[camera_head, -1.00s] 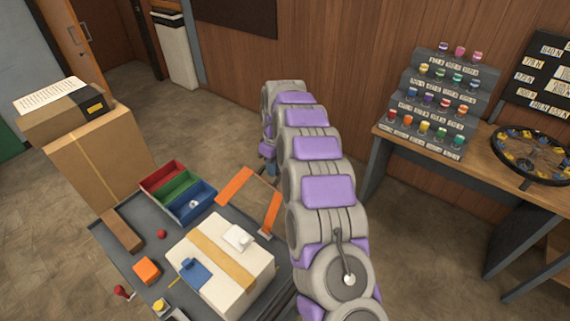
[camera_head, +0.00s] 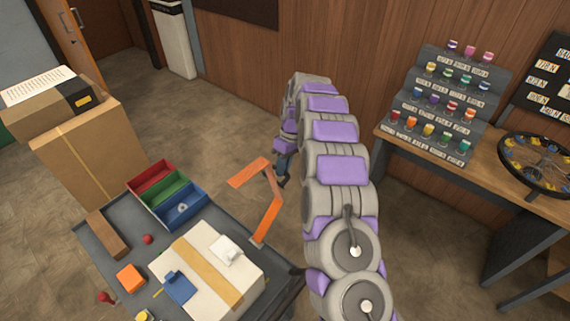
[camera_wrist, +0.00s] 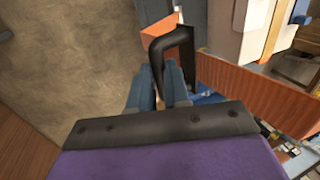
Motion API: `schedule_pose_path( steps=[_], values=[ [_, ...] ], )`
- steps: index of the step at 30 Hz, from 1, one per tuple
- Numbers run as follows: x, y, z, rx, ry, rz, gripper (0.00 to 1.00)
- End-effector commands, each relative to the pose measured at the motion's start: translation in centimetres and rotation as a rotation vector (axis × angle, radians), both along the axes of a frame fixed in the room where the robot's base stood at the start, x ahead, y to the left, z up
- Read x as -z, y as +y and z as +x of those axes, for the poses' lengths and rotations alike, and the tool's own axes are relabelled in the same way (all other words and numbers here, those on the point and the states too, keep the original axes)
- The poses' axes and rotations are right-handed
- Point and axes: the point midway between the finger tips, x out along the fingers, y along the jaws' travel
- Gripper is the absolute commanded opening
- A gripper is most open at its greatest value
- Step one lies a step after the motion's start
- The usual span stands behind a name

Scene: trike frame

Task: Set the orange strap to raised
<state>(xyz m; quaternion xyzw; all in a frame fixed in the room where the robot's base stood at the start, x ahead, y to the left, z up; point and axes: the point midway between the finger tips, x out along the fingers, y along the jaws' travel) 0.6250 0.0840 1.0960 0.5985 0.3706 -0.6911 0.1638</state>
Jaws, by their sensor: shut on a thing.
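The orange strap (camera_head: 264,220) rises from the right edge of the grey cart, bends at a thin middle section and ends in an orange piece over the floor. In the wrist view its broad ribbed orange band (camera_wrist: 255,90) crosses to the right, and another orange piece shows at the top. My gripper (camera_head: 283,174) is at the strap's bend, partly hidden by my arm. In the wrist view the blue fingers of my gripper (camera_wrist: 160,82) are close together at a dark bent handle (camera_wrist: 178,40) that appears to belong to the strap.
The cart carries a white box (camera_head: 200,285) with a tan band, red, green and blue bins (camera_head: 168,190), and small loose items. Cardboard boxes (camera_head: 88,150) stand at left. A workbench (camera_head: 420,155) with a stepped rack stands at right. Open floor lies behind the cart.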

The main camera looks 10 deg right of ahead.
Motion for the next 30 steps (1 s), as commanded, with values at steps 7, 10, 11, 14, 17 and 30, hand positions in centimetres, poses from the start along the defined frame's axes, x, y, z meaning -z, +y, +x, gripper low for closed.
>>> schedule_pose_path(
  steps=[7, 10, 11, 14, 17, 30],
  values=[
    [0.32, 0.27, 0.62, -0.001, -0.008, 0.016, 0.00],
    [0.27, 0.36, 0.62, 0.000, -0.010, 0.013, 0.00],
    [0.25, 0.38, 0.62, 0.001, -0.011, 0.012, 0.00],
    [0.21, 0.39, 0.62, 0.001, -0.012, 0.012, 0.21],
    [0.18, 0.24, 0.54, 0.000, -0.010, 0.013, 0.31],
    [-0.22, -0.20, 0.41, -0.001, -0.008, 0.015, 0.42]
  ],
)
